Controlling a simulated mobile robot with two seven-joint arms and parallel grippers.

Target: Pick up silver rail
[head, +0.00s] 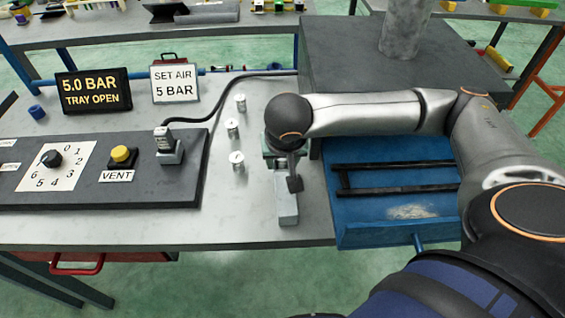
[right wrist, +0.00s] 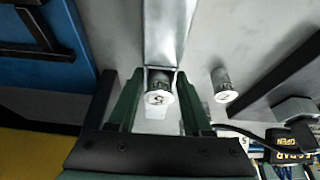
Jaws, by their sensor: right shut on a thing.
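The silver rail (head: 288,207) is a pale metal bar at the right edge of the grey bench, beside the blue tray, in the head view. My right gripper (head: 283,160) is over the rail's far part, and my wrist hides that part. In the right wrist view the rail (right wrist: 166,35) runs from the top edge down to the green fingertips of my right gripper (right wrist: 160,72), which are shut on it. I cannot tell whether the rail touches the bench. My left gripper is not in view.
Several small silver cylinders stand left of the rail, one here (head: 237,160). The blue tray (head: 375,235) with black bars lies to the right. A dark control panel (head: 110,192) with a dial, yellow VENT button and hose connector (head: 168,145) is at left. Signs (head: 93,90) stand behind it.

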